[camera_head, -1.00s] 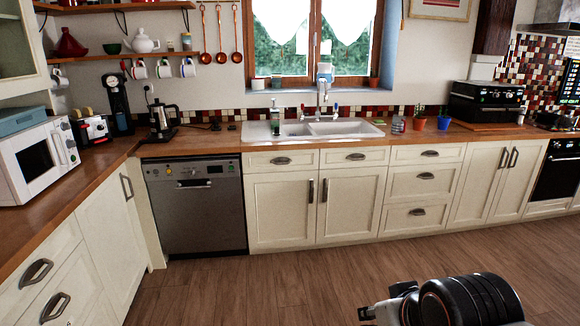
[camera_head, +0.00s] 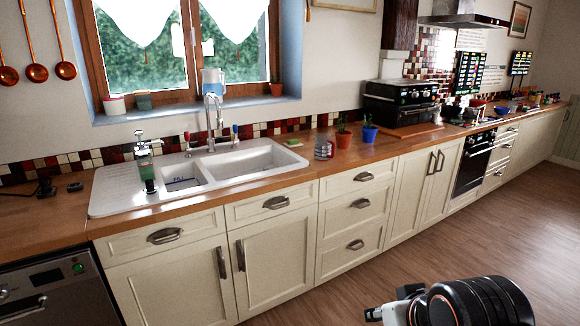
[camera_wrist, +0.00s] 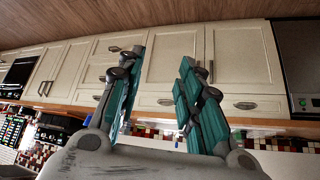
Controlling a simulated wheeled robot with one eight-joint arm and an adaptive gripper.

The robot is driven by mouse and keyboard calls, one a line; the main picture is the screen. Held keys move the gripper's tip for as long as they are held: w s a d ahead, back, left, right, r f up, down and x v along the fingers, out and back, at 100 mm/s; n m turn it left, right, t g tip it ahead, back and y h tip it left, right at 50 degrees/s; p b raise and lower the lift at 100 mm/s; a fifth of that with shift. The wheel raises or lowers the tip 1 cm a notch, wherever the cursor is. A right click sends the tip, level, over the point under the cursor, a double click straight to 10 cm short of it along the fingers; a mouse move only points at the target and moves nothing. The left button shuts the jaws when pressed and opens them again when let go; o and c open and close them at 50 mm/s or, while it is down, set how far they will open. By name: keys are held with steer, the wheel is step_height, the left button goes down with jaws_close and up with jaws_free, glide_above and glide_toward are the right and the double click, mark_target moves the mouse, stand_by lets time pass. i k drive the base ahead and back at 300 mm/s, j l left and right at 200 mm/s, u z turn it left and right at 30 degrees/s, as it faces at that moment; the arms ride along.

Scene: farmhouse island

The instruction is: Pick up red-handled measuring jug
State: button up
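A small clear jug with red on it (camera_head: 323,148) stands upright on the wooden counter right of the sink in the head view. It looks like the red-handled measuring jug, but it is too small to make out its handle clearly. My gripper (camera_wrist: 163,58) is open and empty in the wrist view, with its teal-padded fingers apart. In the head view only part of my arm's end shows at the bottom right, well away from the jug. I cannot make out the jug in the upside-down wrist view.
A terracotta plant pot (camera_head: 343,139) and a blue pot (camera_head: 369,133) stand just right of the jug. The white sink (camera_head: 250,160) is to its left. A black oven (camera_head: 400,104) stands further right. The wooden floor (camera_head: 400,260) before the cabinets is clear.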

mark_target(324, 143)
steer(key=i+l+u, duration=0.1)
steer(key=i, duration=0.3)
steer(key=i+l+u, duration=0.1)
steer(key=i+l, duration=0.2)
steer(key=i, duration=0.15)
steer(key=i+l+u, duration=0.1)
steer(key=i+l, duration=0.15)
steer(key=i, duration=0.15)
steer(key=i+l, duration=0.7)
steer(key=l, duration=0.2)
steer(key=u, duration=0.5)
steer(key=i+j, duration=0.05)
